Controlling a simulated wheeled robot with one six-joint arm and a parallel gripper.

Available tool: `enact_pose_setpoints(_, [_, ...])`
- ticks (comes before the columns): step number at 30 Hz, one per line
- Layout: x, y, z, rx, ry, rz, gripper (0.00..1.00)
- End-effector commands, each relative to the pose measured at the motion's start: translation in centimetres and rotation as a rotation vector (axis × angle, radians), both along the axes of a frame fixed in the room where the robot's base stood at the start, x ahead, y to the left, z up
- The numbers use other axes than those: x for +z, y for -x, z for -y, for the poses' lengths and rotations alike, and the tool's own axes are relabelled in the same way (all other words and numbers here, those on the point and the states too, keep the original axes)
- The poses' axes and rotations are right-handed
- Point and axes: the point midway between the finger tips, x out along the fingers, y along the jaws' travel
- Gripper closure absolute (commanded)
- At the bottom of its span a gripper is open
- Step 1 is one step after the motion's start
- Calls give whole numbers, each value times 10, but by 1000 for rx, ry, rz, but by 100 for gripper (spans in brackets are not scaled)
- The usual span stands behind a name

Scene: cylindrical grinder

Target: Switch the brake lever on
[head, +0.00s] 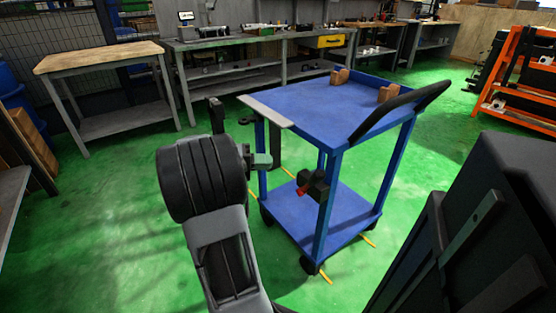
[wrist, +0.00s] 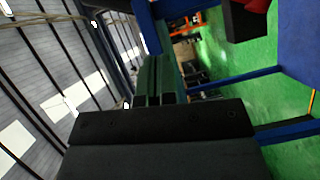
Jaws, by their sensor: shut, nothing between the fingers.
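The brake lever (head: 303,189) is a small red handle on a black box (head: 316,184) fixed to a leg of the blue cart (head: 333,103). In the wrist view the black box (wrist: 245,22) is at the top right, with a bit of the red lever (wrist: 258,5) cut off by the edge. My gripper (head: 267,160) is shut and empty, left of and above the lever in the head view, in front of the cart's left leg. Its greenish fingers (wrist: 158,70) also show in the wrist view, pressed together and apart from the box.
The cart's black push handle (head: 400,108) rises at its right, and brown blocks (head: 388,94) sit on top. A dark cabinet (head: 490,225) stands close at the lower right. Workbenches (head: 110,57) line the back. Green floor is open to the left.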

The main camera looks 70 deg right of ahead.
Motion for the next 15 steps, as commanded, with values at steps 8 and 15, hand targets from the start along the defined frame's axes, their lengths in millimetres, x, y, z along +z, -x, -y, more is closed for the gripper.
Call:
enact_pose_setpoints(8, [3, -13, -9, 3, 0, 0, 100])
enact_pose_setpoints(15, [3, -14, -9, 4, 0, 1, 100])
